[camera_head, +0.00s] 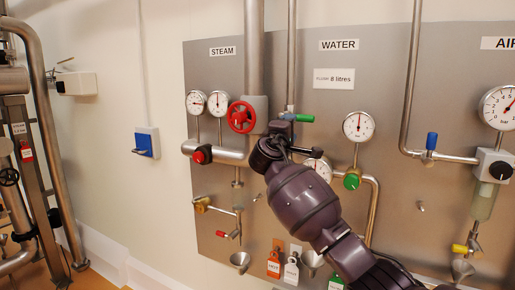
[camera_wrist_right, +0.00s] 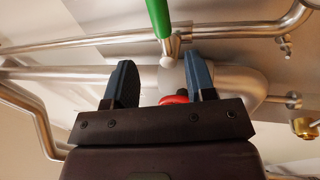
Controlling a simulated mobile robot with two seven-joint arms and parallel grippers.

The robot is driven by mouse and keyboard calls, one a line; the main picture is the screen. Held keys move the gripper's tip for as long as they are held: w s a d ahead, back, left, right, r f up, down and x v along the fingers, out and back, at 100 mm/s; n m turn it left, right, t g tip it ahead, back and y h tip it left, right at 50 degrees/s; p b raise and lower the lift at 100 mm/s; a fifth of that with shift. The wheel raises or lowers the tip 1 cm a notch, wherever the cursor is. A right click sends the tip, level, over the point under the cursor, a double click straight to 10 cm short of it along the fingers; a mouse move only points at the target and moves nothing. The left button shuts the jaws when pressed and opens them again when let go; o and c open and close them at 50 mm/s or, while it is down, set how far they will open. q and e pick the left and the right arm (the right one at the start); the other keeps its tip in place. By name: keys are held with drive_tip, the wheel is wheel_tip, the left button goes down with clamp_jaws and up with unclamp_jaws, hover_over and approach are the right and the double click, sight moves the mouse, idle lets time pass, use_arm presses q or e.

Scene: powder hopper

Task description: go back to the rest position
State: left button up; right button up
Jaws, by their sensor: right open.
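My right arm comes in from the lower right of the head view, in front of the panel's WATER section. My right gripper (camera_wrist_right: 160,72) shows two dark blue fingers, spread apart with nothing gripped. A green lever handle (camera_wrist_right: 158,18) is just beyond the fingertips in the wrist view, apart from them. It also shows in the head view (camera_head: 304,118), just above the end of my arm. A red round part (camera_wrist_right: 174,100) shows behind the gap between the fingers. In the head view the fingers are mostly hidden by my own wrist. My left gripper is in neither view.
The grey panel (camera_head: 400,215) carries pipes, gauges and valves. The red handwheel (camera_head: 241,117) is close left of my wrist. Tags (camera_head: 274,265) and a funnel (camera_head: 240,261) are below. A pipe (camera_wrist_right: 85,75) runs behind the fingers. The white wall (camera_head: 110,190) at left is mostly clear.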

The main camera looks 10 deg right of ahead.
drive_tip(key=s+a+t+y, duration=0.2)
drive_tip(key=a+t+y, duration=0.2)
drive_tip(key=a+y, duration=0.4)
drive_tip(key=s+d+f+m+g+y, duration=0.1)
drive_tip(key=s+d+f+m+y, duration=0.1)
drive_tip(key=s+f, duration=0.5)
drive_tip(key=s+d+f+m+g+y, duration=0.1)
drive_tip(key=s+f+y, duration=0.15)
drive_tip(key=f, duration=0.95)
drive_tip(key=s+d+f+m+g+y, duration=0.1)
drive_tip(key=s+d+f+m+y, duration=0.1)
drive_tip(key=s+f, duration=0.5)
drive_tip(key=s+d+f+m+g+h, duration=0.1)
drive_tip(key=s+d+f+m+g, duration=0.1)
drive_tip(key=s+f, duration=1.2)
drive_tip(key=s+d+f+m+g+h, duration=0.2)
drive_tip(key=s+d+f+g, duration=0.2)
drive_tip(key=s+f, duration=1)
drive_tip(key=s+d, duration=0.1)
drive_tip(key=d, duration=0.2)
drive_tip(key=shift+d+f+m, duration=0.15)
drive_tip(key=shift+f+m, duration=0.15)
drive_tip(key=shift+f, duration=0.05)
